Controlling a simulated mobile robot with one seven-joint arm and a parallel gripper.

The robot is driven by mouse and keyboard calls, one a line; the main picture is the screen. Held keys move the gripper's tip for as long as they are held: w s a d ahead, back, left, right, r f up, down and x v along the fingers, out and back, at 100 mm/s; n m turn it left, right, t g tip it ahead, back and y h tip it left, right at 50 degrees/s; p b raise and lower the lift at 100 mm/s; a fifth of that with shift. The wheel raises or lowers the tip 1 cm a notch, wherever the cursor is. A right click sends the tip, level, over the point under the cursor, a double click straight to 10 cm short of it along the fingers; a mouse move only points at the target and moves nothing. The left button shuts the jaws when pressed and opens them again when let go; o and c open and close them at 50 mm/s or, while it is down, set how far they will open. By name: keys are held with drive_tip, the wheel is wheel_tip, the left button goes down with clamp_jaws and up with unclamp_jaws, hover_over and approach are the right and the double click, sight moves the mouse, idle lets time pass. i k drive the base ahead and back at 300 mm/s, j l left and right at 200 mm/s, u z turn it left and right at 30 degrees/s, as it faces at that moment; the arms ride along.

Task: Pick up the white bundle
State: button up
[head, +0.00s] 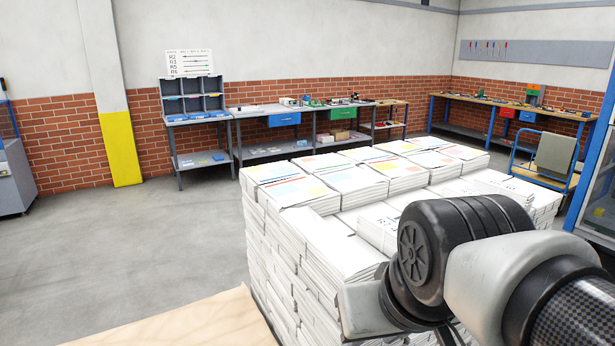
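A large stack of newspaper bundles fills the middle and right of the head view. Several white bundles lie on its lower top layer, among them one at the front left (335,246) and one beside it (378,230). I cannot tell which one the task names. Bundles with coloured print (345,178) form a higher layer at the back. My arm reaches in from the lower right, in front of the stack, and hides part of it. A pale grey block at its end is near the front bundles. My gripper's fingers do not show, and contact cannot be told.
A wooden board (185,325) is at the bottom left, near the stack's base. Grey workbenches (275,150) line the brick wall. A blue cart (545,172) stands at the right. Grey floor (120,245) is clear left of the stack.

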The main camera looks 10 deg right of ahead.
sight(486, 186)
drive_tip(key=i+l+u, duration=0.2)
drive_tip(key=l, duration=0.55)
drive_tip(key=l+u, duration=0.25)
drive_tip(key=l, duration=0.5)
drive_tip(key=i+l+u, duration=0.2)
drive_tip(key=l, duration=3.4)
drive_tip(key=i+u, duration=0.05)
